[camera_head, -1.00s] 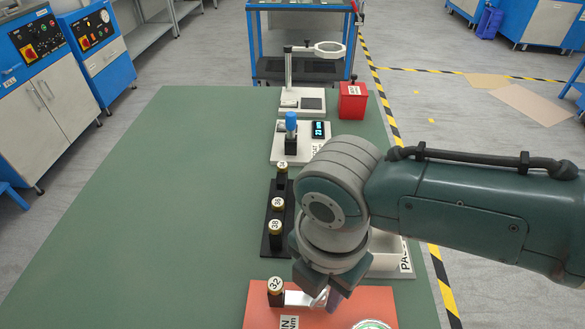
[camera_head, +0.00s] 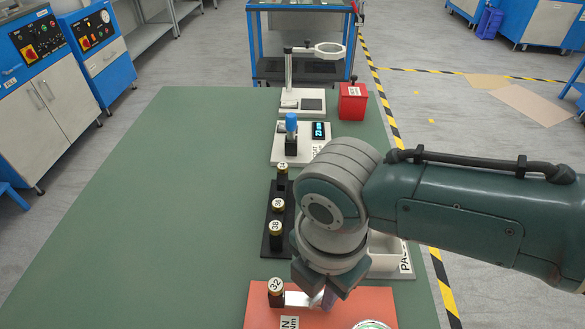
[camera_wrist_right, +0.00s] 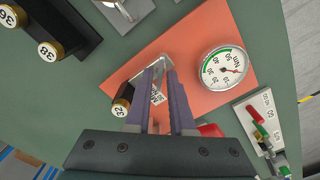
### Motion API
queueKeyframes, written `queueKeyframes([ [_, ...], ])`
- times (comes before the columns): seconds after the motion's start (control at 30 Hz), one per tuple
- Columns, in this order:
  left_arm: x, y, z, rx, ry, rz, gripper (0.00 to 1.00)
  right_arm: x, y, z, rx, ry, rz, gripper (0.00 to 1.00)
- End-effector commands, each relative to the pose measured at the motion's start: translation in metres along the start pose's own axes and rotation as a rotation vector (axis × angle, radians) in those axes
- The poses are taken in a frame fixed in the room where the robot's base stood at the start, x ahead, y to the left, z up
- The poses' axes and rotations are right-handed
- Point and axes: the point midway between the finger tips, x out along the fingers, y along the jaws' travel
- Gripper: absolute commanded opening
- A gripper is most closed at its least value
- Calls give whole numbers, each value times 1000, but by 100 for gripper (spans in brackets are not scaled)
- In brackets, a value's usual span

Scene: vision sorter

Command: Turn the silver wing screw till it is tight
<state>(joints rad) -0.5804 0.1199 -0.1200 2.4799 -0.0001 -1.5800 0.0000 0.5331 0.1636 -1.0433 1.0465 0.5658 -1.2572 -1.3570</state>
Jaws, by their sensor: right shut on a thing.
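My right gripper (camera_head: 325,297) points down over an orange plate (camera_head: 350,305) at the near edge of the green table. In the right wrist view its two purple-grey fingers (camera_wrist_right: 161,70) are shut on the silver wing screw (camera_wrist_right: 158,65), which is mostly hidden between the fingertips. A silver bar (camera_head: 297,299) runs from the screw to a black post with a gold cap marked 32 (camera_head: 275,287). A round dial gauge (camera_wrist_right: 222,69) with a green band and red needle sits on the same plate. My left gripper is not in view.
A black rack (camera_head: 268,240) with several numbered gold-capped posts stands behind the plate. Beyond it are a white device with a display (camera_head: 318,130), a magnifier stand (camera_head: 300,95) and a red box (camera_head: 352,101). The table's left side (camera_head: 150,220) is clear.

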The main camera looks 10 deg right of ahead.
Motion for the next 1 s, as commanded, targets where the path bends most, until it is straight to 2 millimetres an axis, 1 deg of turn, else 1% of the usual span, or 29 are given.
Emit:
queueKeyframes([
  [0.27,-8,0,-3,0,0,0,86,-2,1,0,210,1,-1,0],
  [1.0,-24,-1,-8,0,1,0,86,-2,3,1,915,1,-2,0],
])
